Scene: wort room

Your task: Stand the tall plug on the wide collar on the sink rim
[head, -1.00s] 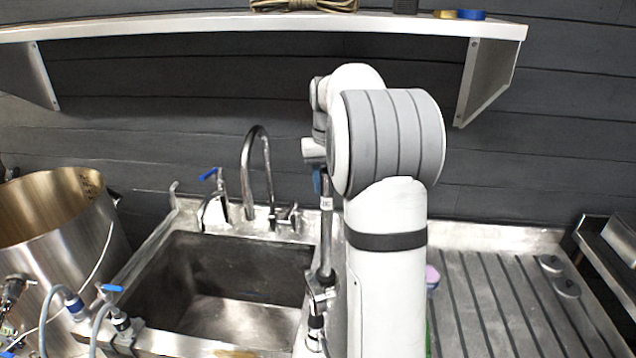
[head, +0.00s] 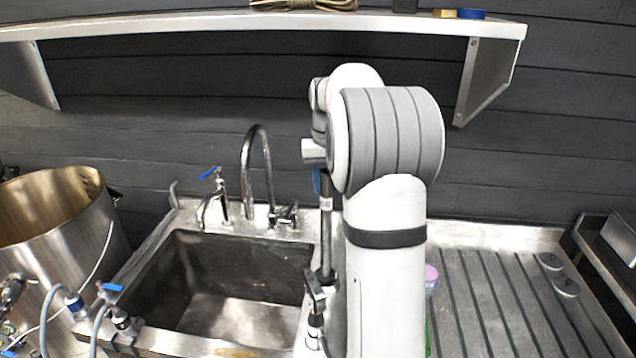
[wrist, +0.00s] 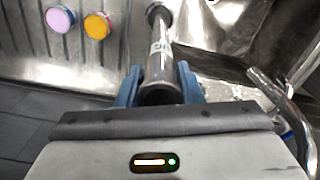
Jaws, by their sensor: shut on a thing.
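The tall plug (head: 326,235) is a dark metal tube with a white label band, hanging upright at the right side of the sink. A wider dark collar (wrist: 157,12) rings its far, lower end in the wrist view. My gripper (wrist: 158,88) is shut on the plug near its upper end, with a blue finger on each side. In the head view, my arm hides most of the gripper. The plug's lower end is near the sink rim (head: 300,338); I cannot tell whether they touch.
A hose fitting (head: 315,297) stands close to the plug's lower end. A faucet (head: 262,165) and blue-handled tap (head: 212,188) rise behind the sink. Purple (wrist: 60,19) and orange (wrist: 97,26) caps sit on the ribbed drainboard (head: 500,300). A steel kettle (head: 85,235) stands left.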

